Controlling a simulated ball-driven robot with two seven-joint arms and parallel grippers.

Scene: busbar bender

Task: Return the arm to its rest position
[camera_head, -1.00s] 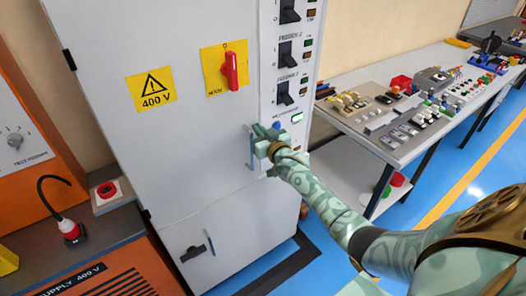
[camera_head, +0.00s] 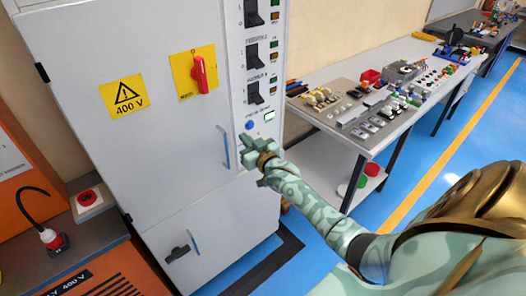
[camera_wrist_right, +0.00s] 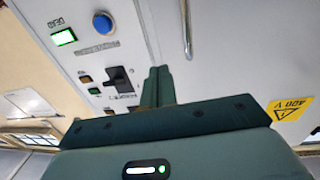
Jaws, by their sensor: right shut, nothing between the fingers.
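My right gripper (camera_head: 249,148) is in front of the grey cabinet (camera_head: 120,160), just right of its upper door handle (camera_head: 226,146) and below the blue button (camera_head: 249,125). Its fingers are together with nothing between them. In the right wrist view the shut fingers (camera_wrist_right: 157,85) point toward the cabinet panel, clear of the handle (camera_wrist_right: 187,30). The blue button (camera_wrist_right: 103,22) and lit green display (camera_wrist_right: 64,37) also show there. My left gripper is not in either view.
A bench (camera_head: 372,143) with switches and components stands to the right. The cabinet front carries a red switch (camera_head: 199,74) and several black breakers. An orange supply unit (camera_head: 95,282) stands at the lower left. Blue floor (camera_head: 400,180) is open in front of the bench.

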